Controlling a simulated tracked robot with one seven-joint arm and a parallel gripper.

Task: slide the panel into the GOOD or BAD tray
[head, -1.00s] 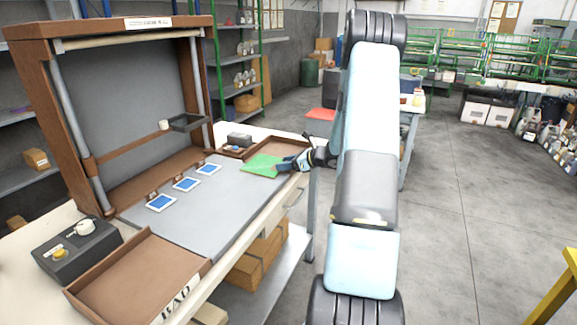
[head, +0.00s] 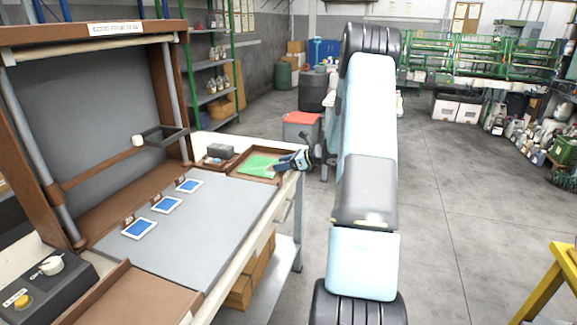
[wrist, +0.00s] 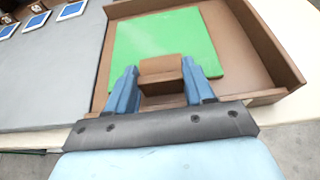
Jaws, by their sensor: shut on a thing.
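The flat green panel (head: 257,163) lies in the brown tray (head: 243,178) at the far right end of the bench. In the wrist view the panel (wrist: 165,40) lies inside the walls of that tray (wrist: 265,45), near its left side. My gripper (head: 281,163) is at the open-room side of this tray. Its blue fingers (wrist: 163,80) are shut on a brown block (wrist: 161,66) at the panel's near edge. I cannot tell whether the block is fixed to the panel. No label shows on this tray. Another brown tray (head: 150,297) is at the near end.
A grey mat (head: 215,210) covers the bench, with several blue-faced cards (head: 167,204) along its back. A brown frame (head: 180,95) stands behind. A dark control box (head: 40,290) is at the near left. A yellow stand (head: 553,290) is on the floor at right.

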